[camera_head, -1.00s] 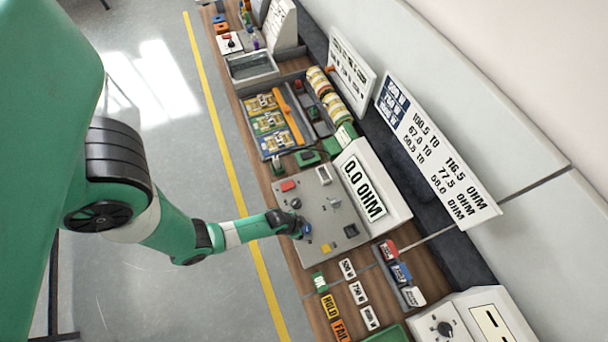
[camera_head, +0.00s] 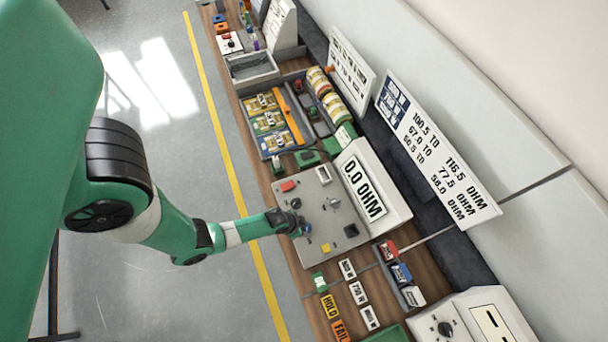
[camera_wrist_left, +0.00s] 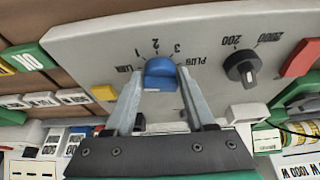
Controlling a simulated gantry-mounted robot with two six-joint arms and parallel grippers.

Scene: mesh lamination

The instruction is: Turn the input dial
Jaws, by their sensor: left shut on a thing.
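The input dial is a blue knob (camera_wrist_left: 160,73) on the grey panel of the meter (camera_head: 334,212). Printed marks LINK, 1, 2, 3 and PLUG run around it in the left wrist view. My left gripper (camera_wrist_left: 157,85) has one finger on each side of the blue knob and is shut on it. In the head view the left gripper (camera_head: 299,228) reaches the panel's near edge and partly hides the knob (camera_head: 307,230). The meter's display (camera_head: 364,193) reads 0.0 OHM. My right gripper is not in view.
A black dial (camera_wrist_left: 241,68) marked 200 and 2000 sits beside the blue knob. A red button (camera_head: 288,186) and a yellow button (camera_head: 326,247) are also on the panel. Label tiles (camera_head: 358,292) lie to one side, and a parts tray (camera_head: 270,122) stands on the other.

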